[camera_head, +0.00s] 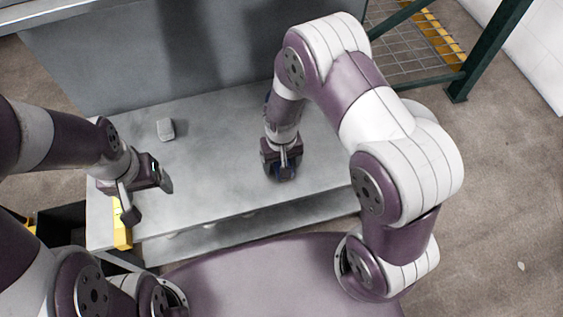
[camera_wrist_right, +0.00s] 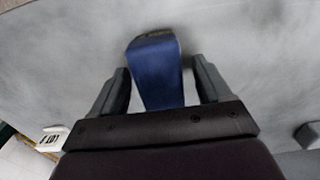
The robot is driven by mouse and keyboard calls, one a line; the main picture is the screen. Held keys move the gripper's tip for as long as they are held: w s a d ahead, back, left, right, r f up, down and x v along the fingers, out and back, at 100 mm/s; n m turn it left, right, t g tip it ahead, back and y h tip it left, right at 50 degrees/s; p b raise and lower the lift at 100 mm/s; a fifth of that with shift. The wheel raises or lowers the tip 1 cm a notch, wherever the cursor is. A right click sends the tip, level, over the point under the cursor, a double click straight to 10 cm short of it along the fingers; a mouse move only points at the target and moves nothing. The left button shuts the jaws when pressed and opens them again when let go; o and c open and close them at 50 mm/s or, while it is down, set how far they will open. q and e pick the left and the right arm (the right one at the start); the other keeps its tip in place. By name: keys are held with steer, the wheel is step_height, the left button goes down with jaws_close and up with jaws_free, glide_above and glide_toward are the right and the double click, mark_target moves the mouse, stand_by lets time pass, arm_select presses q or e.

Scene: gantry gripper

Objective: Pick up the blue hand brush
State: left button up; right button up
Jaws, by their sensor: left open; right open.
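The blue hand brush (camera_wrist_right: 156,72) lies between the two fingers of my right gripper (camera_wrist_right: 160,68) in the right wrist view. Gaps show on both sides, so the fingers stand apart from it. Its far end is dark with a tan patch; its near end is hidden by the gripper body. My left gripper (camera_head: 148,199) is open and empty above the table's left front part.
The grey table (camera_head: 220,130) is mostly bare between the grippers. A small light grey block (camera_head: 165,129) sits at the back left. A yellow object (camera_head: 122,232) is at the front left edge, partly behind the left gripper. A grey panel (camera_head: 150,50) rises behind the table.

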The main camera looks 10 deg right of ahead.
steer(key=c, duration=1.2)
steer(key=shift+r, duration=0.25)
step_height(320, 180, up, 5)
steer(key=p, duration=0.2)
steer(key=shift+p, duration=0.3)
steer(key=shift+s+d+r+p, duration=0.6)
steer(key=shift+s+d+r, duration=0.4)
steer(key=shift+d, duration=0.7)
steer(key=shift+s+d+r+p, duration=0.55)
steer(key=shift+s+d+r, duration=0.35)
steer(key=shift+d, duration=0.8)
steer(key=shift+s+d+r+p, duration=0.6)
steer(key=shift+s+d+r, duration=0.4)
steer(key=shift+d, duration=0.7)
